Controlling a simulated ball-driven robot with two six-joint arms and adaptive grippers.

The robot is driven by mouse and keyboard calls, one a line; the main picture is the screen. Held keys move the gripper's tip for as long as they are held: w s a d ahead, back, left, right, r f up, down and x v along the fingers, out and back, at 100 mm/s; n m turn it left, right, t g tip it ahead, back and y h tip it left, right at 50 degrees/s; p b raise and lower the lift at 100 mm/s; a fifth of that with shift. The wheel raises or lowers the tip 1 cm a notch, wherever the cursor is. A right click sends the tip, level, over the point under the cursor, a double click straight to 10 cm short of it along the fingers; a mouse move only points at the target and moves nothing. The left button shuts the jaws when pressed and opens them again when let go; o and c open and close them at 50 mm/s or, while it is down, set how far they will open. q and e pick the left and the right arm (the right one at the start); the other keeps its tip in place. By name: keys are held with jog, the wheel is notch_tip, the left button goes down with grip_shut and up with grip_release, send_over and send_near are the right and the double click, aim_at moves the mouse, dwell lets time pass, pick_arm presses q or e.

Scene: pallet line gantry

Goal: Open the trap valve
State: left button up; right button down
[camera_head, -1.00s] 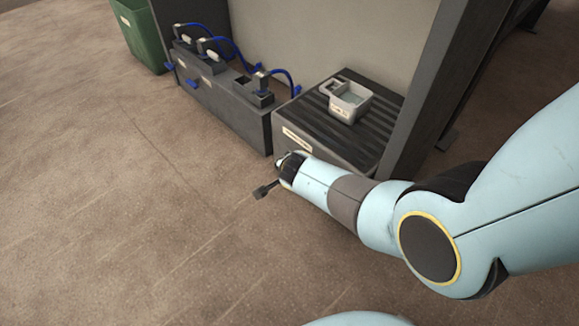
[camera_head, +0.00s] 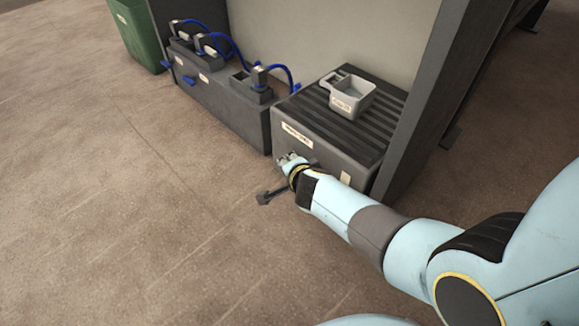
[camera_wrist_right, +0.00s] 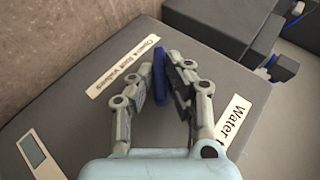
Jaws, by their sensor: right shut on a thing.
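My right gripper (camera_head: 289,160) is at the front face of the dark grey box with a ribbed top (camera_head: 312,117). In the right wrist view, its two fingers (camera_wrist_right: 163,80) stand on either side of a narrow upright blue handle (camera_wrist_right: 160,74) and are shut on it. The handle appears to be the trap valve's lever. It stands out from the grey face, between a white label (camera_wrist_right: 124,66) and a second label starting "Water" (camera_wrist_right: 234,120). In the head view the gripper hides this handle. My left gripper is not in view.
A grey handled container (camera_head: 351,95) sits on the ribbed top. To the left, a low dark block (camera_head: 235,108) carries blue hoses (camera_head: 222,42) and another blue handle (camera_head: 189,80). A dark post (camera_head: 425,100) stands at right. A green bin (camera_head: 138,35) is behind; floor at left is clear.

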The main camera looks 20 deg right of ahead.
jog(key=c, duration=1.3)
grip_release()
jog(key=shift+c, duration=0.2)
jog(key=shift+s, duration=0.1)
jog(key=d+v, duration=0.1)
jog(key=v, duration=0.6)
jog(key=shift+a, duration=0.55)
jog(key=shift+s+r, duration=0.1)
